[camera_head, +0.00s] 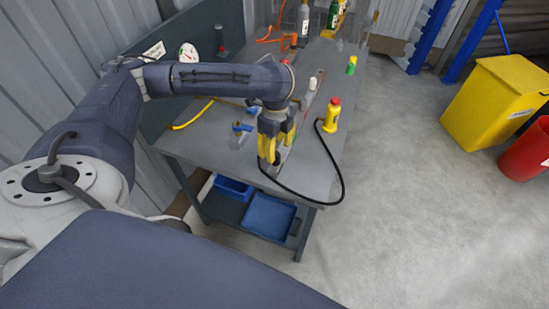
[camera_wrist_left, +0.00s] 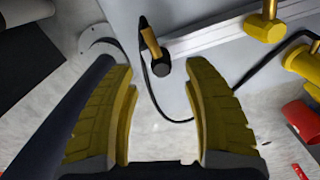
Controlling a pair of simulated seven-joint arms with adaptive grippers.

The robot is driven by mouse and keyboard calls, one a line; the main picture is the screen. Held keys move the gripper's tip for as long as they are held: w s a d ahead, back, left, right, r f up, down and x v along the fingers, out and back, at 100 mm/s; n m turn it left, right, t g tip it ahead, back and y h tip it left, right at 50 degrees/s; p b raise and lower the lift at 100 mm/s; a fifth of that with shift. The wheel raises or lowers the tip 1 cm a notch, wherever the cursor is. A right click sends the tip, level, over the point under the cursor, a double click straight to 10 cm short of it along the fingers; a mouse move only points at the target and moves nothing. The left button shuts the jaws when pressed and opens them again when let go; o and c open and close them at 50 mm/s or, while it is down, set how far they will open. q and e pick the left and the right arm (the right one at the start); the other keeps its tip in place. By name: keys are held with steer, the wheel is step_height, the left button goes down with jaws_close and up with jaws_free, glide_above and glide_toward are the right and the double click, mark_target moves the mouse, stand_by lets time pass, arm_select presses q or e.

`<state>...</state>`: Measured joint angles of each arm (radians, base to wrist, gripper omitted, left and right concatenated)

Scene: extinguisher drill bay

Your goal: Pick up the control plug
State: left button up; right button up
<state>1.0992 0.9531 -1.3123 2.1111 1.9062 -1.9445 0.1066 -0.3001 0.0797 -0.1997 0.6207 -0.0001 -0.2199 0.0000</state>
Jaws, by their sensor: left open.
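What looks like the control plug (camera_wrist_left: 157,50), a short gold cylinder with a dark end and a thin black cable, shows in the left wrist view. It lies ahead of my left gripper (camera_wrist_left: 164,112), roughly in line with the gap between the fingers and apart from both. My left gripper (camera_head: 269,150), with yellow fingers, is open and empty near the front of the grey workbench (camera_head: 313,185) in the head view. There the gripper mostly hides the plug, and the black cable (camera_head: 342,182) loops from beside it towards a yellow, red-topped unit (camera_head: 331,117). My right gripper is out of view.
A metal rail (camera_wrist_left: 218,36) with a yellow fitting (camera_wrist_left: 266,27) runs beside the plug. A blue-handled item (camera_head: 241,128) stands left of my gripper. Bottles (camera_head: 303,22) stand at the back. Blue trays (camera_head: 268,217) sit on the lower shelf.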

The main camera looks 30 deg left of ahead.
mark_target(275, 153)
arm_select(q)
steer(key=shift+w+f, duration=0.1)
steer(key=shift+f, duration=2.55)
jaws_close()
